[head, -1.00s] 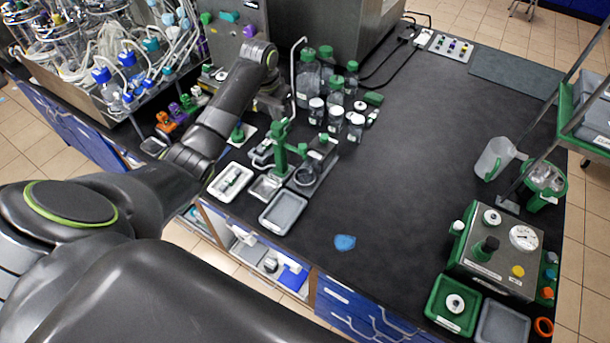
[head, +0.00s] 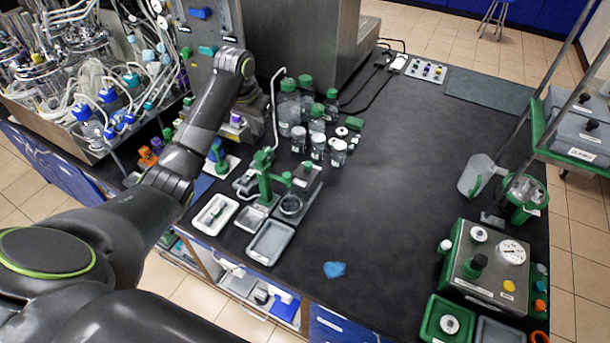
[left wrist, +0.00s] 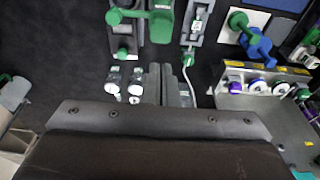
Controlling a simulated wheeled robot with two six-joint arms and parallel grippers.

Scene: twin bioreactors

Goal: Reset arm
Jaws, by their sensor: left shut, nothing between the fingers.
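My left arm comes in from the left in the head view and bends down at the wrist over the back-left of the bench, in front of the steel reactor panel. Its fingers are hard to make out there. In the left wrist view my left gripper (left wrist: 160,80) is shut with nothing between its fingers. It points over the dark bench, apart from the white-capped bottles (left wrist: 113,88) to its left. A green stand (head: 265,180) is on the bench; its green top also shows in the wrist view (left wrist: 160,25). My right gripper is not in view.
Green-capped bottles (head: 289,105) stand beside the arm's end. Grey tray (head: 270,243) and white tray (head: 214,215) lie near the front edge. A blue patch (head: 334,269) lies front-centre. The bench's middle is clear.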

